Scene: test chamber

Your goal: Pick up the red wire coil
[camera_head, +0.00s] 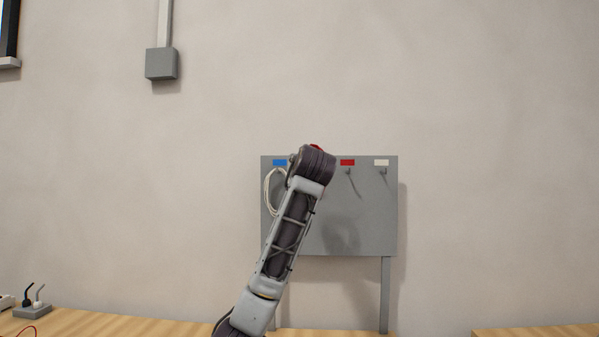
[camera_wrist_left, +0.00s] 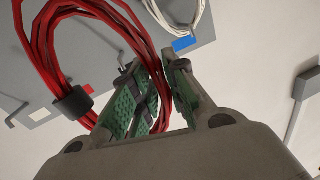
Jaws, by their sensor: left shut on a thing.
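The red wire coil (camera_wrist_left: 118,22) fills the upper left of the left wrist view, with a dark band around its strands. My left gripper (camera_wrist_left: 160,78) is shut on the coil's strands, between its green-padded fingers. In the head view only a sliver of red (camera_head: 316,147) shows above my left wrist, which hides the gripper and most of the coil. The hook under the red label (camera_head: 348,162) holds nothing. My right gripper is not in view.
A grey hook board (camera_head: 375,225) stands against the wall. A white coil (camera_head: 269,192) hangs below its blue label (camera_head: 280,162). The hook under the white label (camera_head: 381,162) is bare. A grey switch box (camera_head: 33,311) sits on the wooden bench at lower left.

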